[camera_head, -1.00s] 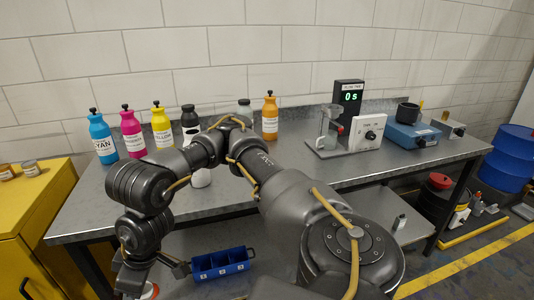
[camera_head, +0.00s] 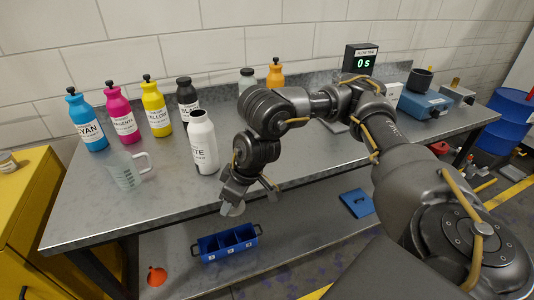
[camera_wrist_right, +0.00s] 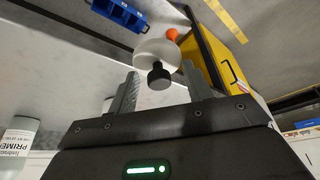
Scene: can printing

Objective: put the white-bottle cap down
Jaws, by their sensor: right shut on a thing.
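My right gripper (camera_head: 246,197) is shut on the white-bottle cap (camera_head: 236,209), in front of the table's front edge and above the lower shelf. In the right wrist view the cap is a pale disc (camera_wrist_right: 152,50) with a black knob (camera_wrist_right: 158,77), between the fingers of the right gripper (camera_wrist_right: 159,72). The white bottle (camera_head: 203,145) stands upright and uncapped on the table, left of and behind the gripper. My left gripper is not in view.
Cyan (camera_head: 87,122), magenta (camera_head: 121,118), yellow (camera_head: 156,112) and black (camera_head: 187,100) bottles stand behind. A clear jug (camera_head: 126,171) stands at the table's left. A blue divided tray (camera_head: 228,243), a blue plate (camera_head: 356,203) and an orange funnel (camera_head: 156,276) lie on the lower shelf.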

